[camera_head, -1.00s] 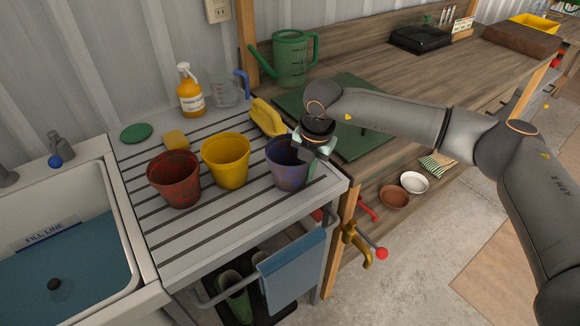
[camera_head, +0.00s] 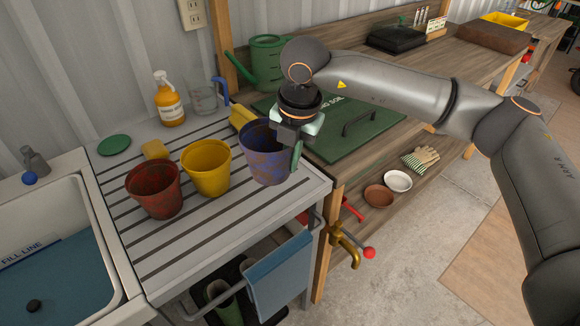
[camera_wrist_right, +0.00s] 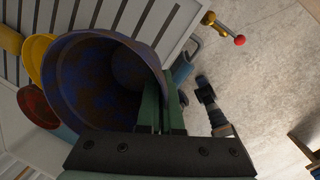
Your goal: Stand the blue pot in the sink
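The blue pot (camera_head: 262,158), mottled with reddish brown, is at the right end of the slatted drainboard. My right gripper (camera_head: 297,150) is shut on its right rim wall and holds it upright, seemingly just above the slats. In the right wrist view the pot (camera_wrist_right: 85,85) opens toward the camera, and the green fingers of the gripper (camera_wrist_right: 160,108) pinch its wall. The white sink (camera_head: 97,235) is at the far left of the head view, with blue water and a fill line label inside. My left gripper is not in view.
A red pot (camera_head: 154,190) and a yellow pot (camera_head: 206,168) stand on the drainboard (camera_head: 185,245) between the blue pot and the sink. Behind them are a sponge (camera_head: 155,149), a spray bottle (camera_head: 169,100) and a clear jug (camera_head: 202,97). A tap (camera_head: 35,160) stands behind the sink.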

